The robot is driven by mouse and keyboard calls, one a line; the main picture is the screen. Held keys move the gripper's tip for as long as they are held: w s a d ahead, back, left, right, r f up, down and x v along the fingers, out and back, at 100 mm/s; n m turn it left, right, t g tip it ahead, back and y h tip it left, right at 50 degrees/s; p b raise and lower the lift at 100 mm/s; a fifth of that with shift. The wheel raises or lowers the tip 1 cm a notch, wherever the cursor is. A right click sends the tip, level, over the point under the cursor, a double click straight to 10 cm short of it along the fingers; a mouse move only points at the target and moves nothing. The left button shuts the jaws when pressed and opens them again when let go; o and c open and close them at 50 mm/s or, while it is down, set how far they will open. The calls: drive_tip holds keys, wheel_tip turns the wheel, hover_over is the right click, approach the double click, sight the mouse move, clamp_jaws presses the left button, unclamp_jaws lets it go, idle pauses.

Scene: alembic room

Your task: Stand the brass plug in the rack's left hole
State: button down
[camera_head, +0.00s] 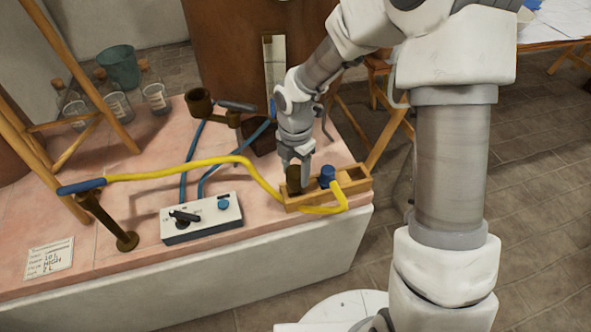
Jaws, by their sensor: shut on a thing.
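The wooden rack (361,185) sits near the front right edge of the pink bench top. The brass plug (293,177) looks like a dark brown upright cylinder at the rack's left end. My gripper (302,168) points down there and is shut on the plug, partly hiding it. The plug's lower end is hidden by the rack's front wall, so I cannot tell whether it is in the left hole or just above it.
A yellow hose (222,162) crosses the bench and loops around the rack's front. A white control box (201,218) lies left of the rack. A brass stand (120,232), a dark cup on a holder (199,103) and glass flasks (155,97) stand further left.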

sight(296, 171)
drive_tip(key=shift+f+b, duration=0.45)
drive_tip(key=shift+f, duration=1.4)
idle(3.4)
drive_tip(key=shift+c, duration=0.5)
unclamp_jaws()
drive_tip(key=shift+r, duration=0.15)
drive_tip(key=shift+r+p, duration=3.4)
drive_tip(key=shift+p, duration=0.1)
